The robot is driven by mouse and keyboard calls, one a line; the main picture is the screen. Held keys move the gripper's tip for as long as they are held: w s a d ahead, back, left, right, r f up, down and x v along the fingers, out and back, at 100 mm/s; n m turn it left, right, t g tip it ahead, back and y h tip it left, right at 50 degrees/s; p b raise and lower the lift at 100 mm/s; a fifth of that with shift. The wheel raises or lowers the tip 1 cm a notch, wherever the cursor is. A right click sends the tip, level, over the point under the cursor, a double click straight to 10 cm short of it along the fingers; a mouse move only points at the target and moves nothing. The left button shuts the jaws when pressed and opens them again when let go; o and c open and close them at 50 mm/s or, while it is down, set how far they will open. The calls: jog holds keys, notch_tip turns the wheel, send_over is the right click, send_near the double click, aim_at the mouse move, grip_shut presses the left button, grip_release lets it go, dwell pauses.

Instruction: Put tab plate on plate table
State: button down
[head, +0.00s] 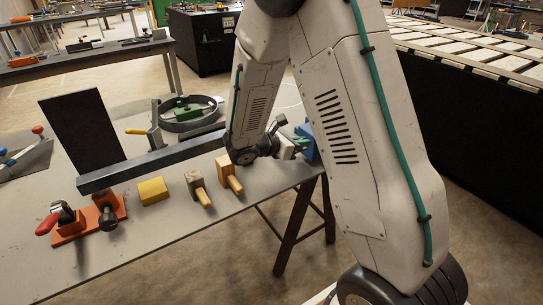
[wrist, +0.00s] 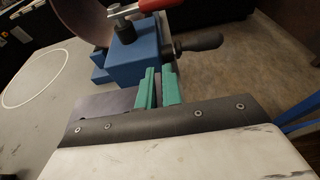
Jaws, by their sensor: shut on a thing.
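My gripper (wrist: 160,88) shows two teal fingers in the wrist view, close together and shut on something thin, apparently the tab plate. The held part is seen almost edge-on and is mostly hidden by the fingers. The fingers are right by a blue clamp block (wrist: 133,52) with a red handle (wrist: 157,5). In the head view my gripper (head: 297,137) is at the right end of a grey work table (head: 170,240), partly hidden by my arm. I cannot tell which surface is the plate table.
A dark bar (head: 150,165), upright dark plate (head: 84,130) and steel ring (head: 190,115) are on the work table. A yellow block (head: 153,190), wooden blocks (head: 228,172) and an orange clamp (head: 88,220) line the front. A slatted table (head: 465,50) stands right.

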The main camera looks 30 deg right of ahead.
jog(key=shift+w+f, duration=0.2)
jog(key=shift+w, duration=0.1)
send_over(296, 174)
notch_tip(296, 174, down, 5)
jog(key=shift+f, duration=0.2)
notch_tip(296, 174, down, 4)
jog(key=shift+f, duration=0.1)
jog(key=c, duration=1.8)
grip_release()
jog(key=shift+o, duration=1.2)
